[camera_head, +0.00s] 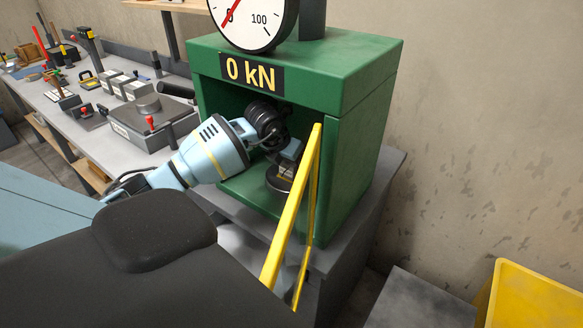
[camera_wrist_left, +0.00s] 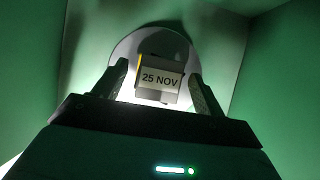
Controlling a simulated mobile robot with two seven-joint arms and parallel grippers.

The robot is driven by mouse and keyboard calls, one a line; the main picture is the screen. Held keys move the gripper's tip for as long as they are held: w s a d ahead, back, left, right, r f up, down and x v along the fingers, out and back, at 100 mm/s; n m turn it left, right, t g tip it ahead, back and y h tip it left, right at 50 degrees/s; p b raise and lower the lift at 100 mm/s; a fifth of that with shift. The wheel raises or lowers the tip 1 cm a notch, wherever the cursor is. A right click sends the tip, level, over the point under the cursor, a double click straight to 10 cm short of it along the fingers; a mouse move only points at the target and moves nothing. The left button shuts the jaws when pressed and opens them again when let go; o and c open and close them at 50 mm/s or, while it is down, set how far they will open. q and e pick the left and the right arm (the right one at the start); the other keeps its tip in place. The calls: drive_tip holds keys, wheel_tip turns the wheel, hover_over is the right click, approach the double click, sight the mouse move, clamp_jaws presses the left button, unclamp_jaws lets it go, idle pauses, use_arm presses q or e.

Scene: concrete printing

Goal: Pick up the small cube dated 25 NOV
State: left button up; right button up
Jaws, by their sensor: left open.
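The small cube dated 25 NOV (camera_wrist_left: 160,79) stands on a round metal plate (camera_wrist_left: 187,53) inside the green press (camera_head: 353,165). Its label faces the left wrist camera. My left gripper (camera_wrist_left: 158,88) is open, with one finger on each side of the cube; whether the fingers touch it I cannot tell. In the head view my left arm reaches into the press, and the gripper (camera_head: 287,158) is partly hidden by the wrist and in shadow. The plate also shows in the head view (camera_head: 280,185). My right gripper is not in view.
A yellow-framed door (camera_head: 289,225) stands open at the press's front, right of my arm. The dial (camera_head: 252,20) sits on top, above a 0 kN display (camera_head: 250,72). A bench (camera_head: 112,130) with grey cubes and tools stands left. A yellow bin (camera_head: 535,298) is at the lower right.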

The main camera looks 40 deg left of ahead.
use_arm(q)
drive_tip(key=shift+w+f, duration=0.25)
drive_tip(key=shift+f, duration=0.1)
drive_tip(key=c, duration=1.3)
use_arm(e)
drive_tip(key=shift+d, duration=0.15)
use_arm(q)
drive_tip(key=shift+o, duration=0.2)
drive_tip(key=shift+r, duration=0.1)
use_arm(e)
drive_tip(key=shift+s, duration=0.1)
